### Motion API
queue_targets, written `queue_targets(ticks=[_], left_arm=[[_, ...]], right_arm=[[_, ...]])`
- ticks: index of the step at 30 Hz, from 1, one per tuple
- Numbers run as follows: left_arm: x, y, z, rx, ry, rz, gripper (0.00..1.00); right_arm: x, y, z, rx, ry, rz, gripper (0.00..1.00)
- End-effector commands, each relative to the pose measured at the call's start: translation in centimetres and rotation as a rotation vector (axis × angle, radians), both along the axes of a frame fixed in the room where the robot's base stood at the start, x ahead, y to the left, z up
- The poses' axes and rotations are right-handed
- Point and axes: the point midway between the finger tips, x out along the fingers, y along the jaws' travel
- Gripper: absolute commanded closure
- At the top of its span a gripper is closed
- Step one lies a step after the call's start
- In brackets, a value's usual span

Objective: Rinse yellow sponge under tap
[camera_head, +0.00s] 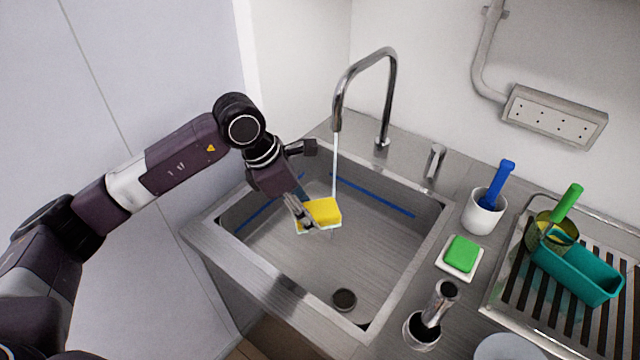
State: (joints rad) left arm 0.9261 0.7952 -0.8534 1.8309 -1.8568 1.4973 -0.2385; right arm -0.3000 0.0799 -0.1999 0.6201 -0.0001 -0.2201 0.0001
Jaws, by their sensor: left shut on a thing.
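The yellow sponge (322,212) is held over the sink basin (290,255), with a pale layer along its lower edge. My left gripper (303,217) is shut on its left side. The chrome tap (388,95) arches over the basin from behind. A thin white stream of water (335,165) falls from its spout and meets the back right part of the sponge. My right gripper is not in view.
A green sponge (462,254) lies on a white dish right of the sink. A white cup (484,212) holds a blue-handled brush (497,183). A drying rack (515,300) bears a teal container (575,275).

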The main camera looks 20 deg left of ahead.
Motion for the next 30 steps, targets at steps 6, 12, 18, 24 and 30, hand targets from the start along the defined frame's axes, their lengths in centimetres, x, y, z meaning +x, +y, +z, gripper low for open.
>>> queue_targets(ticks=[6,12,18,24,30], left_arm=[[-1.7,-0.3,1.6,0.001,-0.002,-0.002,0.75],[-3.3,-0.5,2.8,0.0,-0.001,-0.002,0.75],[-4.4,-0.8,3.7,0.001,-0.001,-0.001,0.75],[-4.6,-0.8,3.7,0.0,0.0,-0.001,0.75],[-4.6,-0.8,3.7,0.0,0.0,0.0,0.75]], right_arm=[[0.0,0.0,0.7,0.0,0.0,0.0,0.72],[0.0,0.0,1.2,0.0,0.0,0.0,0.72],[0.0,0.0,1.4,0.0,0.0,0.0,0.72],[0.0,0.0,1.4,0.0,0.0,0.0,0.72],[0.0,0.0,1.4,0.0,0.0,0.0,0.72]])
